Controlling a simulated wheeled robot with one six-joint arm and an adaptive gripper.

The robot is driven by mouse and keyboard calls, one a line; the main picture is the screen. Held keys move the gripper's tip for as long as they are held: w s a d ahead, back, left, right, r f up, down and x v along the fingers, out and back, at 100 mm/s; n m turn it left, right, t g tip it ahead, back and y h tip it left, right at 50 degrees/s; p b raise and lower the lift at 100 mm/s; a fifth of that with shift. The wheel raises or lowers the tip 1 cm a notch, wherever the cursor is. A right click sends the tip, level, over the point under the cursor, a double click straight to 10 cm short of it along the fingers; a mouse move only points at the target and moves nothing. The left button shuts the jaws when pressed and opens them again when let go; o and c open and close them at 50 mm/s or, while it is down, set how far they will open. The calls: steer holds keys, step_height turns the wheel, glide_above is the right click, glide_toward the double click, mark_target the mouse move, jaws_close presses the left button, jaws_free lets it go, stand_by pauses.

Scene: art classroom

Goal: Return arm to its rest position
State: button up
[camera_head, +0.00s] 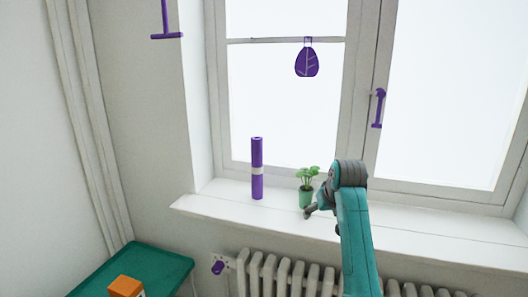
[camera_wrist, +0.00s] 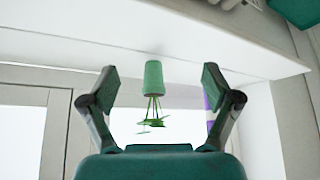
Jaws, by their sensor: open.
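My arm, teal with dark joints, reaches up from the lower right of the head view to the window sill. My gripper (camera_head: 315,211) is at the front of the small potted plant (camera_head: 307,184), a green pot with round green leaves standing on the sill. In the wrist view, which looks upside down, my gripper (camera_wrist: 160,84) is open, with one finger on each side of the green pot (camera_wrist: 153,76). Clear gaps show between pot and fingers. The pot is upright and not held.
The white window sill (camera_head: 222,199) also bears a purple roll (camera_head: 257,168) left of the plant. A radiator (camera_head: 290,276) stands below. A green table (camera_head: 168,263) with an orange box (camera_head: 125,286) is at lower left. A purple leaf ornament (camera_head: 307,62) hangs at the window.

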steer(key=s+f+t, duration=0.1)
steer(key=s+f, duration=0.4)
steer(key=f, duration=0.7)
steer(key=s+f+t, duration=0.1)
steer(key=s+f, duration=0.4)
steer(key=f, duration=0.6)
steer(key=s+f+m+t, duration=0.1)
steer(key=s+f, duration=0.5)
steer(key=s, duration=0.3)
steer(key=s+f+t, duration=0.1)
steer(key=s+f, duration=0.5)
steer(key=s, duration=0.3)
steer(key=s+r+t+h, duration=0.1)
steer(key=s+r+t, duration=0.1)
steer(key=s, duration=2.1)
steer(key=s+r+t, duration=0.2)
steer(key=s+r, duration=1.3)
steer(key=s, duration=0.1)
steer(key=shift+s+d+m, duration=0.4)
steer(key=shift+d, duration=0.05)
